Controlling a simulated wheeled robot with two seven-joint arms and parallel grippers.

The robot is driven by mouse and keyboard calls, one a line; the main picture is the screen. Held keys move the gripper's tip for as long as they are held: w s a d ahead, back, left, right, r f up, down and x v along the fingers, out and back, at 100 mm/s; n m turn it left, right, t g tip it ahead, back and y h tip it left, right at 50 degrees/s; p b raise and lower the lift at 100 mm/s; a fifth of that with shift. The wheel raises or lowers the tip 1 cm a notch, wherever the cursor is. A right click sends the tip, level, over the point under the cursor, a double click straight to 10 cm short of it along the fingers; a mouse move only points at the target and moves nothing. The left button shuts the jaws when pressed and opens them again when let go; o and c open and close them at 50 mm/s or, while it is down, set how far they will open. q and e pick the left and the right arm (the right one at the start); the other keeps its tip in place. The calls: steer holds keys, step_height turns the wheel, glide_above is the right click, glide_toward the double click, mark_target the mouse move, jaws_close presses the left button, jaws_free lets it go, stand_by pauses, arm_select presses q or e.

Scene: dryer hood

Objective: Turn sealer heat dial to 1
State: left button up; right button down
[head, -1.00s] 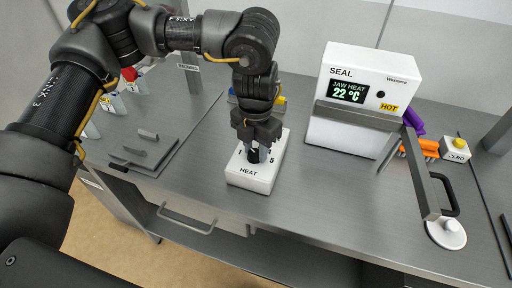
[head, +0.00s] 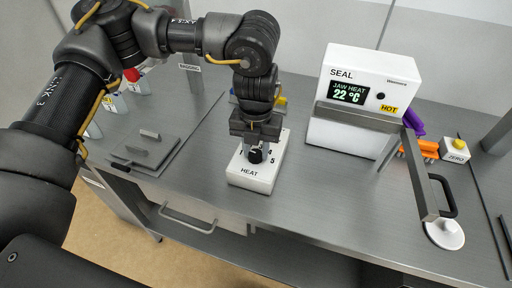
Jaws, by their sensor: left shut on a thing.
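The heat dial is a black knob (head: 256,154) on a white box (head: 250,179) labelled HEAT. Numbers 4 and 5 show on its right side, and a partly hidden mark shows at left. My left gripper (head: 257,147) points down over the box, its fingers around the knob, shut on it. The fingers and wrist hide the far part of the scale, so I cannot tell the setting. The sealer (head: 350,140) is a white unit marked SEAL, its display (head: 348,93) reading JAW HEAT 22 °C. My right gripper is not in view.
The sealer's grey arm (head: 415,160) and handle reach forward at right, beside a white round disc (head: 445,234). Orange and purple items and a white ZERO box (head: 455,150) stand beyond. A grey plate (head: 150,150) lies left. The counter (head: 320,210) right of the dial box is clear.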

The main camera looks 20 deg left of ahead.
mark_target(256, 152)
arm_select(q)
steer(key=o, duration=1)
steer(key=shift+c, duration=0.2)
steer(key=shift+r, duration=0.1)
step_height(256, 152, up, 11)
steer(key=shift+b, duration=0.4)
steer(key=shift+f, duration=0.2)
